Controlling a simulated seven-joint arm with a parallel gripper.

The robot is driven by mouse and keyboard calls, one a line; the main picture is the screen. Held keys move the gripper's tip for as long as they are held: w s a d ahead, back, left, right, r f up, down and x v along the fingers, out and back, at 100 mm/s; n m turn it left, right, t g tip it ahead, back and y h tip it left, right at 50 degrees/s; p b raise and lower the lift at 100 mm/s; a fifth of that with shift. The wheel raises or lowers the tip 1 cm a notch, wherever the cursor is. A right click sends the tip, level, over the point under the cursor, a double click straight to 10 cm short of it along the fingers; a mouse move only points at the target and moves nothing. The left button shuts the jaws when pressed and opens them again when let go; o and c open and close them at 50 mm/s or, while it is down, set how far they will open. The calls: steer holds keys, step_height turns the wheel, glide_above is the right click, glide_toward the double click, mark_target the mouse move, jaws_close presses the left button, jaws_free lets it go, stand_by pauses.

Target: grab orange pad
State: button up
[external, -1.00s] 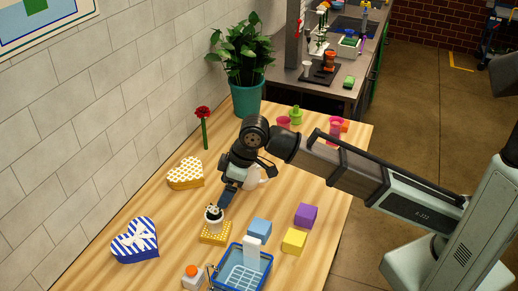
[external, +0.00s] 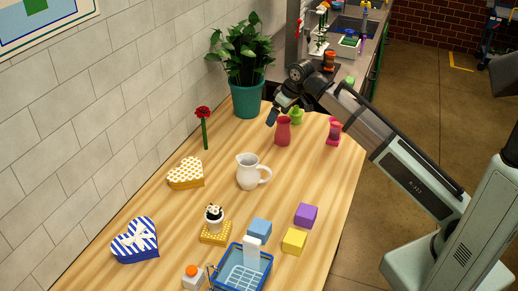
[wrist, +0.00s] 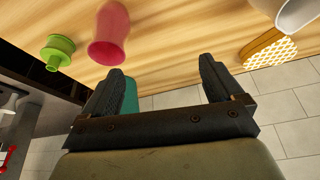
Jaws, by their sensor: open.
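My gripper (external: 272,115) is open and empty, raised at the far end of the table beside the teal plant pot (external: 247,98). In the wrist view my gripper (wrist: 163,85) has its two dark fingers spread, with the teal pot (wrist: 131,97) partly hidden behind the left one. I cannot clearly make out a separate orange pad. A small orange-topped white block (external: 192,277) stands at the front edge of the picture.
A red vase (external: 283,131), a green object (external: 296,115) and a pink object (external: 334,133) stand near my gripper. A white pitcher (external: 250,172) is mid-table. Heart boxes (external: 135,240), colored cubes (external: 293,241) and a blue basket (external: 242,268) lie nearer the front.

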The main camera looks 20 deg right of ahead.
steer(key=w+d+f+m, duration=0.15)
steer(key=d+m, duration=0.25)
steer(key=d, duration=0.9)
steer(key=w+d+m+h, duration=0.1)
steer(key=w+d+m, duration=0.15)
steer(key=d, duration=1.15)
steer(key=w+d+f+m, duration=0.1)
steer(key=d+m, duration=0.3)
steer(key=d, duration=0.9)
steer(key=a+f+m, duration=0.1)
steer(key=f+m, duration=0.1)
steer(key=m, duration=0.5)
steer(key=a+f+m+y, duration=0.1)
steer(key=a+f+m, duration=0.1)
steer(key=m, duration=0.6)
steer(key=a+f+m, duration=0.1)
steer(key=f+m, duration=0.3)
steer(key=m, duration=0.4)
steer(key=shift+s+a+f+y, duration=0.15)
steer(key=shift+s+a+y, duration=0.2)
steer(key=shift+a+y, duration=0.05)
steer(key=shift+s+d+x, duration=0.1)
steer(key=shift+x, duration=1.2)
steer(key=shift+s+d+x, duration=0.1)
steer(key=shift+s+x, duration=0.05)
steer(key=shift+x, duration=1.15)
steer(key=shift+f, duration=0.15)
